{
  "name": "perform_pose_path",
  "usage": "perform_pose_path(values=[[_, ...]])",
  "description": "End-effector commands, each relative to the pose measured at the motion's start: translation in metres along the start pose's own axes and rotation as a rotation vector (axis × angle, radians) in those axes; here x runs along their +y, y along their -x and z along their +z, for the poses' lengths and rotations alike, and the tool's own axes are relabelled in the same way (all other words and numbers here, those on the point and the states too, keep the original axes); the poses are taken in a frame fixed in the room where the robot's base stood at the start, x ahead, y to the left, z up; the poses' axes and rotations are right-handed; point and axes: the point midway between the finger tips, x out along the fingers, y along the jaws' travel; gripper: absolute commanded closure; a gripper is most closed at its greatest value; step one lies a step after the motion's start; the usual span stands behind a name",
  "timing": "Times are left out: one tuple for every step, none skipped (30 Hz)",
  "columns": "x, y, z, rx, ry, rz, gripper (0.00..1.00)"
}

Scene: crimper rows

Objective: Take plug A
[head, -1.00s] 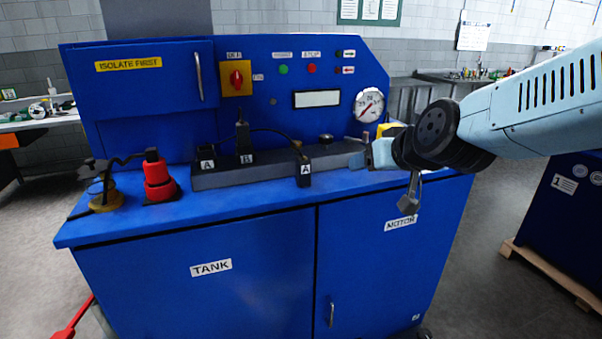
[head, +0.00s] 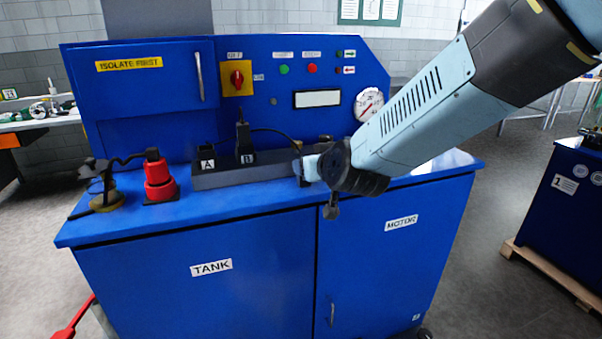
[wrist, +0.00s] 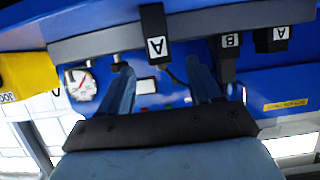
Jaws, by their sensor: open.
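Plug A, a black block with a white A label, shows in the wrist view (wrist: 154,22), ahead of my fingertips and near the line between them. In the head view it is mostly hidden behind my gripper. My gripper (wrist: 160,68) is open, with nothing seen between its fingers. In the head view my gripper (head: 305,168) is at the right part of the dark rail (head: 220,178). I cannot tell whether it touches the plug. The socket marked A (head: 207,160) is at the rail's left, and the upright black plug B (head: 244,140) is beside it.
A red cylinder (head: 158,180) and a yellow-based fitting (head: 106,200) stand at the bench's left. A cable runs from plug B to the right. The blue panel behind carries a red switch (head: 237,78) and a gauge (head: 368,104). The front edge of the bench top is clear.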

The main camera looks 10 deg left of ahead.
Motion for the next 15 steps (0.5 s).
perform_pose_path(values=[[0.0, -0.007, 0.001, -0.002, 0.0, 0.0, 0.36], [0.0, -0.011, 0.001, -0.002, 0.0, 0.0, 0.36], [0.0, -0.016, 0.0, -0.001, 0.001, 0.0, 0.36], [0.0, -0.019, 0.0, -0.001, 0.0, 0.0, 0.36], [0.0, -0.022, 0.0, -0.001, -0.001, 0.001, 0.36], [0.0, -0.025, 0.0, -0.001, 0.0, 0.001, 0.36], [0.0, -0.027, 0.0, -0.001, 0.0, 0.001, 0.36], [0.0, -0.029, 0.0, 0.0, 0.0, 0.001, 0.36], [0.0, -0.031, -0.001, 0.001, 0.0, 0.0, 0.36], [0.0, -0.032, -0.001, 0.001, 0.0, 0.0, 0.36], [0.0, -0.033, -0.001, 0.001, -0.001, 0.0, 0.36], [0.0, -0.034, -0.001, 0.001, -0.001, 0.0, 0.36], [0.0, -0.035, -0.001, 0.001, -0.001, 0.0, 0.36], [0.0, -0.036, 0.0, 0.0, -0.001, 0.0, 0.36], [0.0, -0.039, 0.0, -0.001, -0.001, 0.001, 0.36]])
